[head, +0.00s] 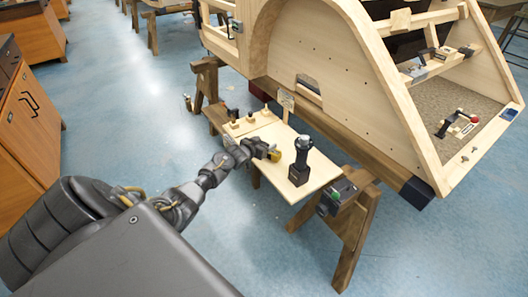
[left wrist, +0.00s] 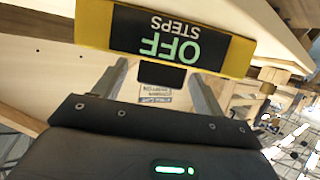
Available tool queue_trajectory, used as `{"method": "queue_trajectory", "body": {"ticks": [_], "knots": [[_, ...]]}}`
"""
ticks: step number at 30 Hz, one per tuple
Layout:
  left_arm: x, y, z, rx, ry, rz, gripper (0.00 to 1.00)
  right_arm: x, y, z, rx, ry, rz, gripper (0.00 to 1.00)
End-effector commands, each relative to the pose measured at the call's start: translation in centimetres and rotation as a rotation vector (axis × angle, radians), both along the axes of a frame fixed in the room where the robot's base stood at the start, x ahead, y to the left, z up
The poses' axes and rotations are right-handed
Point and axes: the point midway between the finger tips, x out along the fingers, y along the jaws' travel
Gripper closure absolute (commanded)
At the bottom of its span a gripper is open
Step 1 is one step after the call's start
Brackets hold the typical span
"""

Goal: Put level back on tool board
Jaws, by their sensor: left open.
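The tool board (head: 310,180) is a pale plywood panel on sawhorses beside the wooden frame. My left gripper (head: 272,152) is over the board's left part, left of that tool. It is open and empty. In the left wrist view its two fingers (left wrist: 163,88) stand apart. A black and yellow block (left wrist: 182,35) with upside-down words "OFF STEPS" lies across their tips; I cannot tell if it touches them. I cannot make out the level for certain. My right gripper is not in view.
The large wooden bodyframe (head: 360,75) rises just behind and right of the board. Small wooden pieces (head: 250,118) stand at the board's far left. A green and black item (head: 337,195) is at the right sawhorse. Wooden cabinets (head: 25,125) stand far left, with open blue floor between.

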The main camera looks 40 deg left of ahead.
Motion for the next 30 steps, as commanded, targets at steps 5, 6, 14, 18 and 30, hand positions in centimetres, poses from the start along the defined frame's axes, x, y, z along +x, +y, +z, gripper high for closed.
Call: {"method": "queue_trajectory", "body": {"ticks": [5,6,14,18,30], "knots": [[0.32,0.02,-0.06,0.0,-0.001,0.0,0.29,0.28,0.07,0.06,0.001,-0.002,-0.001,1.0],[0.3,0.02,-0.06,0.0,-0.001,0.0,0.29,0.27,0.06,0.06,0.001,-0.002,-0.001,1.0],[0.27,0.02,-0.07,0.0,0.0,0.0,0.54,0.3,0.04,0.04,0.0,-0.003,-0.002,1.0],[0.27,0.03,-0.08,0.0,0.0,0.0,0.72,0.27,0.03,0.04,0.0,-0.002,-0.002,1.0],[0.31,0.07,0.22,0.001,-0.003,0.001,0.92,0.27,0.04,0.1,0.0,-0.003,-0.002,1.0]]}}
